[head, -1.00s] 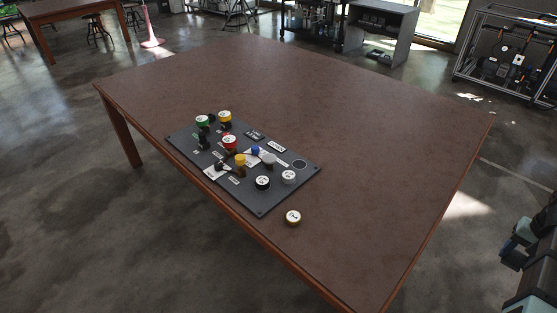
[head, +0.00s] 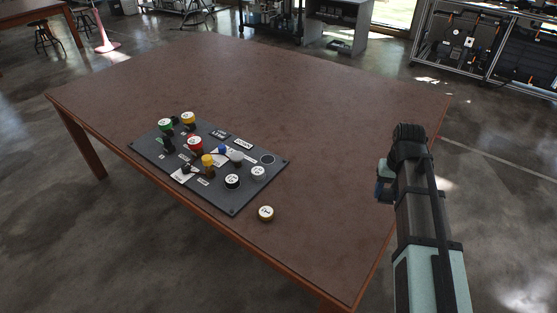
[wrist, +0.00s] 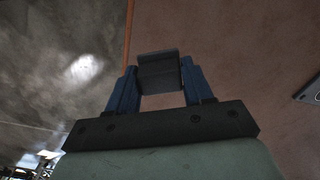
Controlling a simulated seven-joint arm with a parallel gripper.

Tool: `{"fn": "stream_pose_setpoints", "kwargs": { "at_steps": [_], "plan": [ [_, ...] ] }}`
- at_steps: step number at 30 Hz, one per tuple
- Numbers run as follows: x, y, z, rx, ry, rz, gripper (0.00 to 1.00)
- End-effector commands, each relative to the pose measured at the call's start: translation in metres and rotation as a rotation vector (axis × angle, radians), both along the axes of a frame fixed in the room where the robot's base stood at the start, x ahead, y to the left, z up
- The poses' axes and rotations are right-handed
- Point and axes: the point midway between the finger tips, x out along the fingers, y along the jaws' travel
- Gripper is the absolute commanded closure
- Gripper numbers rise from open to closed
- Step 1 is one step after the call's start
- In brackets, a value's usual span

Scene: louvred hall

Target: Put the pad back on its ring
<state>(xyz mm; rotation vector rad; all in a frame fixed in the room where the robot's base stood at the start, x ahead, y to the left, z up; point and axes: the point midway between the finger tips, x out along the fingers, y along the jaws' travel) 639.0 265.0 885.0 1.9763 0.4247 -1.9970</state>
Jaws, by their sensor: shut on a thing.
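A small round pad (head: 266,213) with a yellow rim and a white marked top lies flat on the brown table, just off the near right edge of the dark board. My gripper (head: 383,186) is over the table's right side, well apart from the pad and the board. In the wrist view, its blue fingers (wrist: 158,88) are shut on a dark grey block (wrist: 158,68). The block cannot be made out in the head view.
The dark board (head: 238,204) carries several round pieces, among them a green one (head: 165,125), a red one (head: 195,144) and a black one (head: 232,182), plus upright knobs and white labels. The board's corner shows in the wrist view (wrist: 309,90). The table (head: 290,90) is otherwise clear.

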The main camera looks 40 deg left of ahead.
Motion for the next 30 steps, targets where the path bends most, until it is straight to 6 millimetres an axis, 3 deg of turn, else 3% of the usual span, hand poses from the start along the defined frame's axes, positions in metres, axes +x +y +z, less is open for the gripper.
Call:
{"fn": "stream_pose_setpoints", "kwargs": {
  "at_steps": [1,17,26,30],
  "plan": [
    [0.000,0.020,0.000,0.000,0.001,0.027,0.78],
    [-0.027,0.207,0.003,-0.005,0.009,0.275,0.78],
    [-0.046,0.332,0.007,-0.007,0.010,0.453,0.78],
    [-0.044,0.389,0.009,-0.006,0.011,0.554,0.78]
  ]
}}
